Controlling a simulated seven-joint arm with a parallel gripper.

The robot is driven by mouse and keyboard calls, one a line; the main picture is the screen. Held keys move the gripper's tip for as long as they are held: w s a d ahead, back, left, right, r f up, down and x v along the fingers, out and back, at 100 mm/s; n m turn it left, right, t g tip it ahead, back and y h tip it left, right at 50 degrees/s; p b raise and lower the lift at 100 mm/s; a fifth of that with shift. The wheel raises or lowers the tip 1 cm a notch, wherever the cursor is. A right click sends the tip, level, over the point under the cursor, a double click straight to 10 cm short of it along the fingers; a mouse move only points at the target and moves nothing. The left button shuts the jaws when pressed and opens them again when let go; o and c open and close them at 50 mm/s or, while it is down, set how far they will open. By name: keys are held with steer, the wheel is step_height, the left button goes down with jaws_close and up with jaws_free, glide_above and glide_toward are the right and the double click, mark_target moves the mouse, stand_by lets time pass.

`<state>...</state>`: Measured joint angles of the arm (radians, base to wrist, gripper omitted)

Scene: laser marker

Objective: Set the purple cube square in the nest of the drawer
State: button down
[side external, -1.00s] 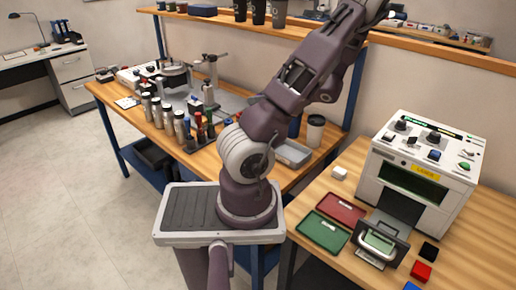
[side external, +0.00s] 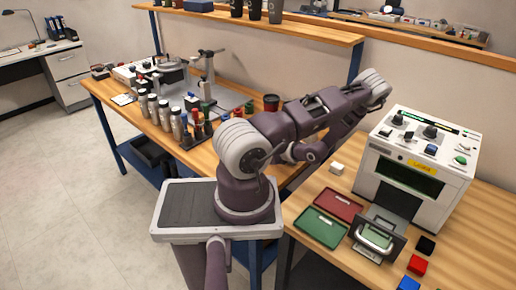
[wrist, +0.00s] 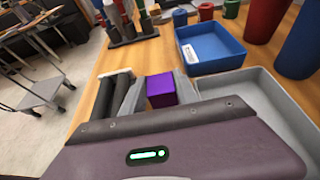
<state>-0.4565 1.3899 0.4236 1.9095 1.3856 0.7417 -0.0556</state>
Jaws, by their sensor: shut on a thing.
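The purple cube (wrist: 161,91) shows in the wrist view between the fingers of my gripper (wrist: 155,80), which is shut on it. Part of the cube is hidden by the hand. In the side view my arm reaches over the wooden bench behind its base; the fingers and the cube are hidden there. The drawer (side external: 378,240) stands out from the front of the white laser marker (side external: 418,165) at the right. It has a light handle at its front and a greenish surface inside. The drawer is well apart from my gripper.
A red tray (side external: 338,204) and a green tray (side external: 321,229) lie left of the drawer. Black (side external: 425,246), red (side external: 417,265) and blue (side external: 409,284) cubes are at its right. A white block (side external: 337,168) lies behind the trays. The wrist view shows a blue bin (wrist: 212,47) and grey tray (wrist: 275,105).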

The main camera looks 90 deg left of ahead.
steer(key=shift+f, duration=0.1)
steer(key=c, duration=0.9)
jaws_free()
steer(key=v, duration=0.6)
steer(key=shift+w+d+r, duration=0.15)
steer(key=shift+w+r, duration=0.05)
steer(key=shift+r, duration=0.05)
steer(key=shift+w+d+r, duration=0.2)
steer(key=shift+w+d, duration=0.1)
steer(key=shift+d, duration=0.05)
steer(key=shift+c, duration=1.3)
